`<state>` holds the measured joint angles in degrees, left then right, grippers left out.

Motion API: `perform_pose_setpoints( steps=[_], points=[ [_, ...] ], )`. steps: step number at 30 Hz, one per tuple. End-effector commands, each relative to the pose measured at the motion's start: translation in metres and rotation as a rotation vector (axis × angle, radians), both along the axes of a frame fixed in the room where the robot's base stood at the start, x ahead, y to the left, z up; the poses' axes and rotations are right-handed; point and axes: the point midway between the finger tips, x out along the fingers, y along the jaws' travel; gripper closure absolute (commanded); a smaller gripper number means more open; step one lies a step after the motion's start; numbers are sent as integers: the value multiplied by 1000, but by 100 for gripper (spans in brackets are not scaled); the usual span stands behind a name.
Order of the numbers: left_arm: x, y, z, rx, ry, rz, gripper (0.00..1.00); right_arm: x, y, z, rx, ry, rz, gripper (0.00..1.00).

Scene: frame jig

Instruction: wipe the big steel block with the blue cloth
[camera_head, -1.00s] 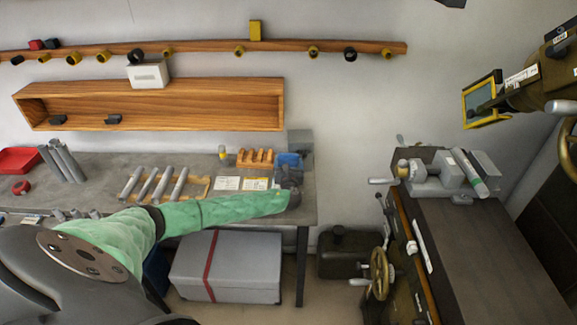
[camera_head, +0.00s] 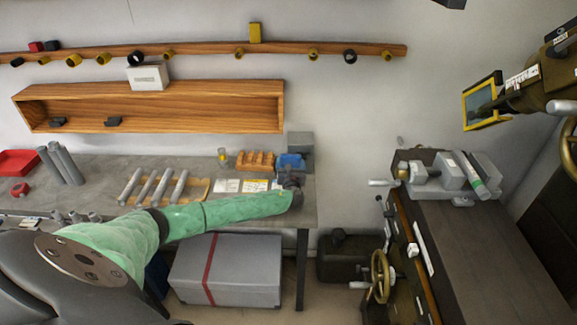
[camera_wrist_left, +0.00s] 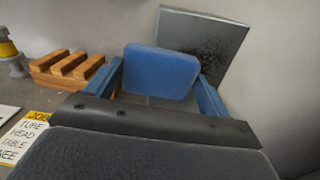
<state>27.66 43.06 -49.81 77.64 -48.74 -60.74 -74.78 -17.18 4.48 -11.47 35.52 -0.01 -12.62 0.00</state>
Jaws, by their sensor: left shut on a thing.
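The big steel block (camera_head: 301,140) stands at the back right corner of the workbench. My left gripper (camera_head: 291,170) is shut on the blue cloth (camera_head: 291,160), just in front of the block. In the left wrist view the cloth (camera_wrist_left: 160,72) is a folded blue pad between the two blue fingers and covers the lower left of the block's face. I cannot tell whether the cloth touches the block. My right gripper is not in view.
A wooden slotted rack (camera_head: 254,161) stands just left of the cloth, with labelled cards (camera_head: 228,185) in front. Grey tubes (camera_head: 153,187) lie on a wooden board farther left. A wooden shelf (camera_head: 150,87) hangs above. A machine (camera_head: 470,250) stands right, beyond a gap.

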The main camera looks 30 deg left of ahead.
Motion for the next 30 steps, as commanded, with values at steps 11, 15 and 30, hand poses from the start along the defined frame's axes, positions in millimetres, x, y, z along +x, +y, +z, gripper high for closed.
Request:
perform_pose_setpoints(
  steps=[11, 15, 30],
  points=[
    [13, -22, 0, -2, -1, 0, 37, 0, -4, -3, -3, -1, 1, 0],
    [15, -24, 0, -1, -1, 0, 37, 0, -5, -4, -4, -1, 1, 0],
    [35, -48, 0, -1, -1, 0, 37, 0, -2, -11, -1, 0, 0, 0]
  ],
)
